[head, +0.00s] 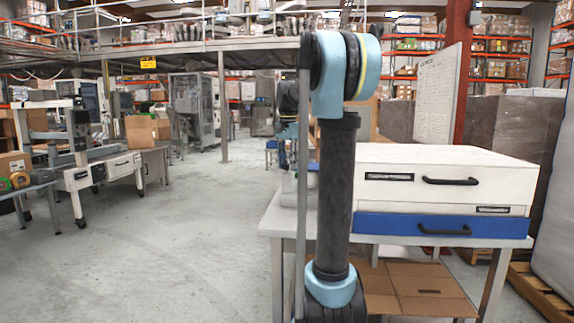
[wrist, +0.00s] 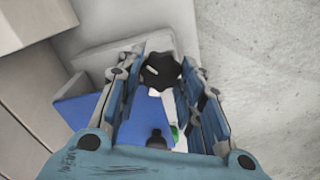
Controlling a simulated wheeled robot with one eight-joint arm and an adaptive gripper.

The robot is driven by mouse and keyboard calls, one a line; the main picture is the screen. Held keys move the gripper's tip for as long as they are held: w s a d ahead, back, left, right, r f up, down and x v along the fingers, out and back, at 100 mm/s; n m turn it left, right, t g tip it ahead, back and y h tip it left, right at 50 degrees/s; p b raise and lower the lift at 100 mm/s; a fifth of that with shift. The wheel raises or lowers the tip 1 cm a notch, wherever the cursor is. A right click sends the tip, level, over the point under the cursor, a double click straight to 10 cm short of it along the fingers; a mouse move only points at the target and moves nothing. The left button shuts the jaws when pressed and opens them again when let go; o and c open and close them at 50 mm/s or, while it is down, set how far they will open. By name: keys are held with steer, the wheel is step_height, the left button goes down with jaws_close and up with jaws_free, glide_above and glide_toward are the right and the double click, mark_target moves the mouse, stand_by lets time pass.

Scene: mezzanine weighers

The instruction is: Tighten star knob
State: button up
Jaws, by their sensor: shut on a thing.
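A black star knob (wrist: 161,72) with a lobed rim and a pale mark on its face shows in the wrist view. It is in front of a light grey block (wrist: 105,58). My gripper (wrist: 160,76) has its two fingers on either side of the knob, shut on it. The knob's far side and whatever it is threaded into are hidden. In the head view my own arm covers most of this spot, and the knob cannot be made out there.
A blue part (wrist: 140,132) lies below the knob, between the fingers in the picture. In the head view a white and blue drawer cabinet (head: 446,184) stands on the light table (head: 270,226). Open concrete floor (head: 150,240) lies to the left.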

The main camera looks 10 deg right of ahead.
mark_target(287, 164)
stand_by(0.4)
steer(key=o, duration=1.1)
steer(key=shift+a, duration=0.1)
steer(key=shift+c, duration=0.2)
step_height(287, 164, up, 12)
steer(key=s+f+n+t, duration=0.2)
steer(key=s+f+n, duration=0.7)
steer(key=s+f, duration=2.6)
step_height(287, 164, down, 4)
steer(key=shift+s+f, duration=0.15)
